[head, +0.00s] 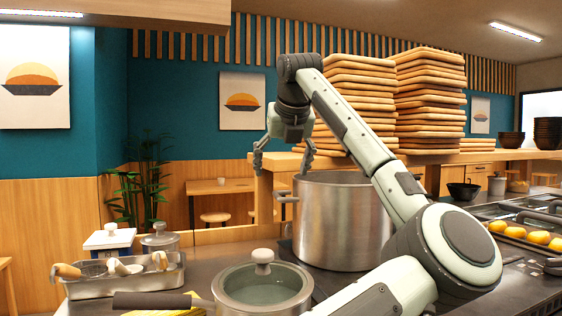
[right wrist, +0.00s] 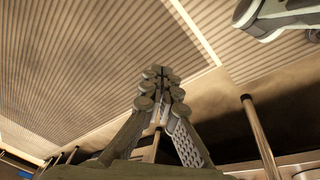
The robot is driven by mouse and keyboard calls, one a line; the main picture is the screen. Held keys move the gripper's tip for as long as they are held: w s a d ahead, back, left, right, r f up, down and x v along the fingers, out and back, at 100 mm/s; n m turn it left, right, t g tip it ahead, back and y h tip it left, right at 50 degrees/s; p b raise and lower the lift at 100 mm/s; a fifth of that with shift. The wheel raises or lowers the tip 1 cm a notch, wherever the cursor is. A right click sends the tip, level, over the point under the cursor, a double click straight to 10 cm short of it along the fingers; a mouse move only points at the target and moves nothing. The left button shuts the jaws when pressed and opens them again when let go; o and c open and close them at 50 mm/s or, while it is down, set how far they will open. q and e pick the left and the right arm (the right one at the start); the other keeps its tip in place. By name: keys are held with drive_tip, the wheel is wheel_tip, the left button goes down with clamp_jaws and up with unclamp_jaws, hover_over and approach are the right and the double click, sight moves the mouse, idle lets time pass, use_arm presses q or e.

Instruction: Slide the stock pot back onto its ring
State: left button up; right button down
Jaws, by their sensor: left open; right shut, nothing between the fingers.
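The stock pot (head: 325,228) is a large, upright, open steel pot on the dark counter in the middle of the head view. A handle (head: 285,198) sticks out from its left side near the rim. My arm crosses in front of its right part. The ring cannot be made out; the pot's base and my arm hide the surface there. My left gripper (head: 284,163) is open and empty, pointing down above the pot's left rim and handle, apart from both. My right gripper (right wrist: 160,85) is shut and empty in the right wrist view; I cannot place it relative to the pot.
A smaller lidded pot (head: 240,293) stands in front. A metal tray (head: 130,284) with wooden-handled tools is at the left. Stacked wooden trays (head: 430,100) stand on the shelf behind. A pan with yellow pieces (head: 535,238) is at the right.

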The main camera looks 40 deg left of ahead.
sight(277, 194)
use_arm(q)
drive_tip(key=b+x, duration=0.1)
drive_tip(key=x, duration=0.6)
drive_tip(key=shift+f, duration=0.25)
drive_tip(key=shift+b+x, duration=0.65)
drive_tip(key=shift+x, duration=0.8)
drive_tip(key=shift+w+a+f, duration=0.15)
drive_tip(key=shift+a+f, duration=0.05)
drive_tip(key=shift+f, duration=0.25)
use_arm(e)
wheel_tip(277, 194, up, 6)
drive_tip(key=w, duration=0.1)
drive_tip(key=shift+w, duration=0.35)
